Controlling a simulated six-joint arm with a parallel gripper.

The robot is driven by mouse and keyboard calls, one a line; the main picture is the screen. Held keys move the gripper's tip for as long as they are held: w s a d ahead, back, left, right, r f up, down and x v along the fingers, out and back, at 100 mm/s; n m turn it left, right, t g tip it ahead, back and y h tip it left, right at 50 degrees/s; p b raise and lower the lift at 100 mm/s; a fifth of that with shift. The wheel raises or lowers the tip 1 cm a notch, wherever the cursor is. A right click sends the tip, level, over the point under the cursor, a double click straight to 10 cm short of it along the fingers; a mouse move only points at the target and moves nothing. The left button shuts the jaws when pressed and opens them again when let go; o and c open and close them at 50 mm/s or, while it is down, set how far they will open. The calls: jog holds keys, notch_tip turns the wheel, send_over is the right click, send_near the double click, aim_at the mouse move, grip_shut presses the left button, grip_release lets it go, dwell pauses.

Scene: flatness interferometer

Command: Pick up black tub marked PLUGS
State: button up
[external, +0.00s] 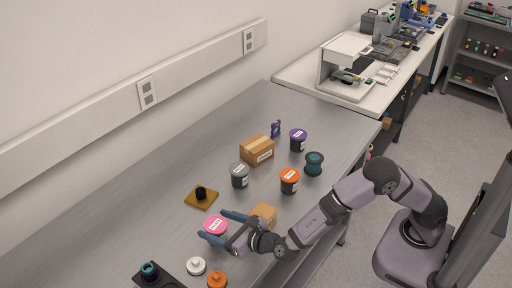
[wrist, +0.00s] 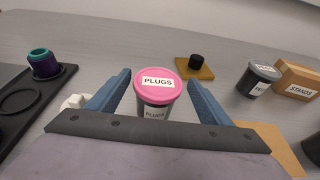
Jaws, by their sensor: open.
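The black tub marked PLUGS (wrist: 155,98) has a pink lid with a white label and stands upright on the metal table. In the wrist view it is between the two blue fingers of my gripper (wrist: 158,88), with a gap on each side. In the external view the pink lid (external: 215,226) shows at the fingers of my gripper (external: 222,227). My gripper is open and holds nothing. The lower part of the tub is partly hidden by my gripper in both views.
White (external: 196,266) and orange (external: 217,280) knobbed pieces lie nearby. A brown plate with a black knob (external: 202,196), a grey-lidded tub (external: 240,176) and an orange-lidded tub (external: 289,180) stand farther back.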

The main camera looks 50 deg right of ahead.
aim_at(207, 222)
jog(key=shift+p+x, duration=0.9)
jog(key=shift+x, duration=1.4)
jog(key=shift+a+f, duration=0.1)
jog(key=shift+a, duration=0.05)
jog(key=shift+c, duration=0.6)
jog(key=c, duration=0.9)
